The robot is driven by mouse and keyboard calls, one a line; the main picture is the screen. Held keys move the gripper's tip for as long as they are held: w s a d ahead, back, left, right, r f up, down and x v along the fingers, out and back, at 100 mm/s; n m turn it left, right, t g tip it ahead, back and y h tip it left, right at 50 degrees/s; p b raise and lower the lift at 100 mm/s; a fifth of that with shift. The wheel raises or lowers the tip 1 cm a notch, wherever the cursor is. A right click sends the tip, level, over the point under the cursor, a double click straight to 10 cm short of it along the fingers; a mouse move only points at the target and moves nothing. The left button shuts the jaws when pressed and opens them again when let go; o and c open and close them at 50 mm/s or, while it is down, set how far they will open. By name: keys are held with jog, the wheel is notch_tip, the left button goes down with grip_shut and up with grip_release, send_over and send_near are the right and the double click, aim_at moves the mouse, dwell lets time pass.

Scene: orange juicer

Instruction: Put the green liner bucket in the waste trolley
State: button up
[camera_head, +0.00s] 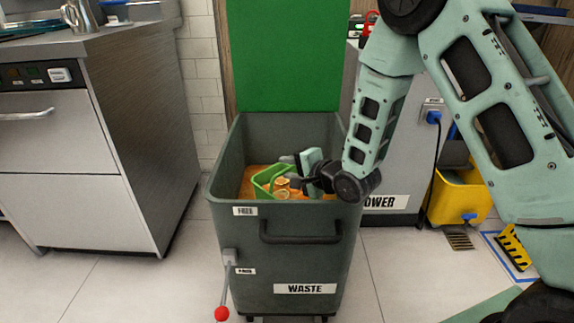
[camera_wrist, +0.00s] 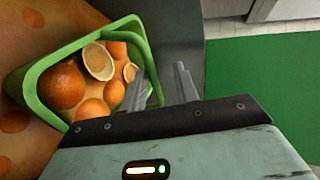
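The green liner bucket (camera_head: 262,184) is inside the grey waste trolley (camera_head: 290,263), at the level of its orange contents. It is tilted in the wrist view (camera_wrist: 82,47) and holds several whole oranges and cut halves. My gripper (camera_head: 291,182) reaches down into the trolley at the bucket's right side. In the wrist view its two fingers (camera_wrist: 159,72) are apart, one inside the bucket and one outside, with the near wall between them. A gap shows between the outer finger and the wall. The bucket's underside is hidden.
The trolley's green lid (camera_head: 288,55) stands open behind it. A steel counter (camera_head: 95,130) is at the left, and a grey cabinet (camera_head: 400,150) and yellow mop bucket (camera_head: 460,195) are at the right. A red-knobbed lever (camera_head: 222,312) sticks out from the trolley's front.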

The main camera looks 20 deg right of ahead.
jog(key=p+v, duration=0.1)
jog(key=v, duration=0.5)
jog(key=shift+d+r, duration=0.15)
